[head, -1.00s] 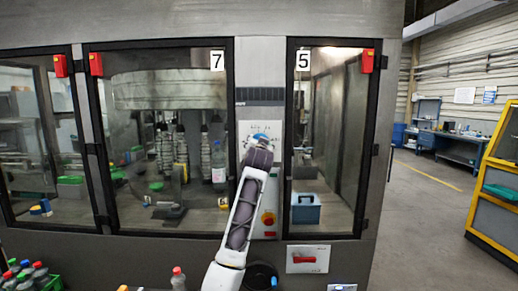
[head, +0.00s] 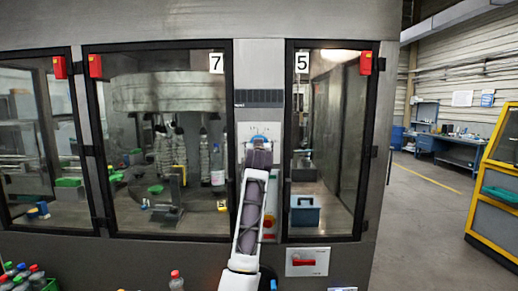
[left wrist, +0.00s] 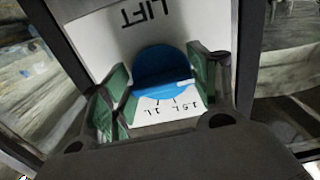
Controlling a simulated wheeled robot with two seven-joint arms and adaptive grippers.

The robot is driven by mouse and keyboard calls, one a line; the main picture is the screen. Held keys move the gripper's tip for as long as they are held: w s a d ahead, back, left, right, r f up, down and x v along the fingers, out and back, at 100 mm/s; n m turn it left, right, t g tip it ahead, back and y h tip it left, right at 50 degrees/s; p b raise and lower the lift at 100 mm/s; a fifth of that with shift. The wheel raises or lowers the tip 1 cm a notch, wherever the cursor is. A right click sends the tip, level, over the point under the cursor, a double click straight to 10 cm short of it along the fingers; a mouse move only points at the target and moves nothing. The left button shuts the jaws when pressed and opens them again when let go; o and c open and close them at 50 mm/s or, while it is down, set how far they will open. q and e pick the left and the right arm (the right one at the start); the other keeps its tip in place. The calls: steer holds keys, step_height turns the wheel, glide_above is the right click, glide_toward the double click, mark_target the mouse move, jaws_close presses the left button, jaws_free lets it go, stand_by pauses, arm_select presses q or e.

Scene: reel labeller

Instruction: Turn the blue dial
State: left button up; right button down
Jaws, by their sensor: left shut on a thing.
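The blue dial (head: 260,138) sits on a pale control panel (head: 248,130) between the two windowed doors, mostly hidden behind my left gripper (head: 260,144) in the head view. In the left wrist view the round blue dial (left wrist: 160,62) lies between the green-padded fingers of my left gripper (left wrist: 157,78). The fingers are shut on it, one at each side. A small pale mark shows at the dial's right edge. The panel reads LIFT, upside down, above the dial, and 1.5L and 1L below it. My right gripper is in neither view.
A red button (head: 268,223) is lower on the panel, partly behind my arm. Doors numbered 7 (head: 216,63) and 5 (head: 303,63) flank the panel. A red-handled switch (head: 303,262) is below. Bottles (head: 20,275) stand at the lower left. Open floor lies to the right.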

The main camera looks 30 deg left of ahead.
arm_select(q)
steer(key=shift+f, duration=0.1)
steer(key=o, duration=1)
steer(key=shift+o, duration=0.2)
steer(key=shift+s, duration=0.1)
steer(key=v, duration=1.1)
steer(key=shift+s+d, duration=0.2)
steer(key=shift+s, duration=0.15)
